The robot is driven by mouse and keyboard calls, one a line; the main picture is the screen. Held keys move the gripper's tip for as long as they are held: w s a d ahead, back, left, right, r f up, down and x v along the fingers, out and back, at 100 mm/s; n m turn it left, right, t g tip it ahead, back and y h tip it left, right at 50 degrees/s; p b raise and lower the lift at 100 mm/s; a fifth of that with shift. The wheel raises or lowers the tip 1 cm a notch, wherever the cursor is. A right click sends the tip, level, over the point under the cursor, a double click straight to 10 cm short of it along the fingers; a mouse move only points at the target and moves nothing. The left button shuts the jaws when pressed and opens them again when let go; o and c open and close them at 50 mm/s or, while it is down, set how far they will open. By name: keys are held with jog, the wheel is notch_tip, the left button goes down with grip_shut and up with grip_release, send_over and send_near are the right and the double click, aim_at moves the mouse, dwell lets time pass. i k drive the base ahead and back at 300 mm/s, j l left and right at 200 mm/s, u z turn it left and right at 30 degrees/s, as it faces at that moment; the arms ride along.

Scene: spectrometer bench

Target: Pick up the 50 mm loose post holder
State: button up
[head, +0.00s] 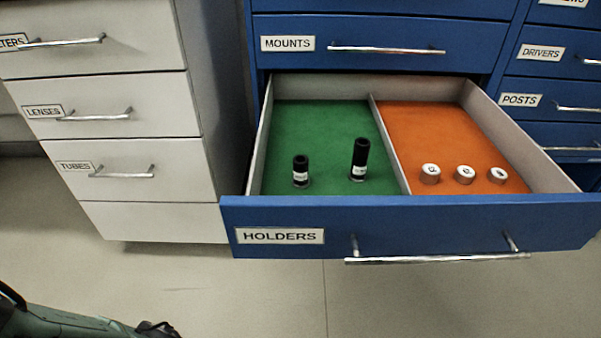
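Two black cylindrical post holders stand upright and apart in the green-floored left compartment of the open drawer. The shorter post holder (300,168) is on the left, near the drawer front. The taller post holder (360,157) is to its right. Each has a small white label, too small to read, so I cannot confirm by print which one is 50 mm. No gripper fingers can be made out. Only a greenish part of my own body with a dark end shows at the lower left, well away from both holders.
The open HOLDERS drawer (420,225) has a divider (391,145) between its green and orange sides. Three short white-topped cylinders (464,175) stand on the orange side. The MOUNTS drawer (385,32) above is shut. White cabinet drawers (110,110) stand left. Floor in front is clear.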

aim_at(300, 179)
jog(key=k+l+u, duration=0.2)
jog(key=l+u, duration=0.2)
jog(key=k+l+u, duration=0.55)
jog(key=l+u, duration=0.2)
